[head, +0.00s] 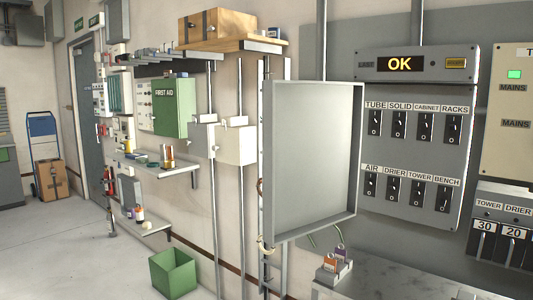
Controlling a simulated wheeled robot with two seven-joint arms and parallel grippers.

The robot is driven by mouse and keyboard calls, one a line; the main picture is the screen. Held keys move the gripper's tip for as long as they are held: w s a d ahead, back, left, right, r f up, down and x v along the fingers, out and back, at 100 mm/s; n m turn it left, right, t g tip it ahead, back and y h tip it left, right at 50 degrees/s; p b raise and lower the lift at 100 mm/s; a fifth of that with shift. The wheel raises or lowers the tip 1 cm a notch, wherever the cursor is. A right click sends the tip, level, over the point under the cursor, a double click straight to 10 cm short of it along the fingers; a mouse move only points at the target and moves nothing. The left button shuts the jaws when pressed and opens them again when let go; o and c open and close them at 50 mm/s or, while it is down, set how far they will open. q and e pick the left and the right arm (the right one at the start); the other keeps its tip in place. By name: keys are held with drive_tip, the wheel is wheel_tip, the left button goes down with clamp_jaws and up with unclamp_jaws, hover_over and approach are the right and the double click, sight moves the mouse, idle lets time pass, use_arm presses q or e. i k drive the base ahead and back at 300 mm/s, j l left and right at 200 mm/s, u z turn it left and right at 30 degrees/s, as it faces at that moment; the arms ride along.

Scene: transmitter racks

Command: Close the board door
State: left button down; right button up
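The board door (311,160) is a grey metal panel with a raised rim. It stands open, swung out to the left of the switch board (411,140), with its inner face showing. Its right edge is by the left side of the board. The board's front is uncovered and shows two rows of black switches under labels such as TUBE, SOLID, AIR and DRIER. A lit display (400,64) above it reads OK. Neither of my grippers is in view.
A grey bench (385,282) runs below the board, with small padlock-like items (335,262) at its left end. A green bin (173,273) stands on the floor. Wall shelves (160,172) and a first aid cabinet (171,106) are farther left. Open floor lies at left.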

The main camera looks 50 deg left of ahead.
sight(312, 130)
drive_tip(key=i+j+u, duration=0.1)
drive_tip(key=j+u, duration=0.15)
drive_tip(key=u, duration=0.15)
drive_tip(key=i+j+u, duration=0.15)
drive_tip(key=u, duration=0.25)
drive_tip(key=i+j+u, duration=0.15)
drive_tip(key=u, duration=0.25)
drive_tip(key=i+j+u, duration=0.15)
drive_tip(key=u, duration=0.25)
drive_tip(key=i+j+z, duration=0.1)
drive_tip(key=i, duration=0.45)
drive_tip(key=i+j, duration=0.35)
drive_tip(key=i, duration=0.15)
drive_tip(key=i+j+z, duration=0.1)
drive_tip(key=i+z, duration=0.15)
drive_tip(key=z, duration=0.2)
drive_tip(key=i+j+z, duration=0.2)
drive_tip(key=z, duration=0.25)
drive_tip(key=i+j+z, duration=0.15)
drive_tip(key=z, duration=0.3)
drive_tip(key=i+j+z, duration=0.1)
drive_tip(key=j+z, duration=0.35)
drive_tip(key=i+j+z, duration=0.1)
drive_tip(key=j+z, duration=0.35)
drive_tip(key=k+j+z, duration=0.35)
drive_tip(key=k+j, duration=0.25)
drive_tip(key=k+j+z, duration=0.35)
drive_tip(key=k, duration=0.3)
drive_tip(key=j+z, duration=0.25)
drive_tip(key=j, duration=0.55)
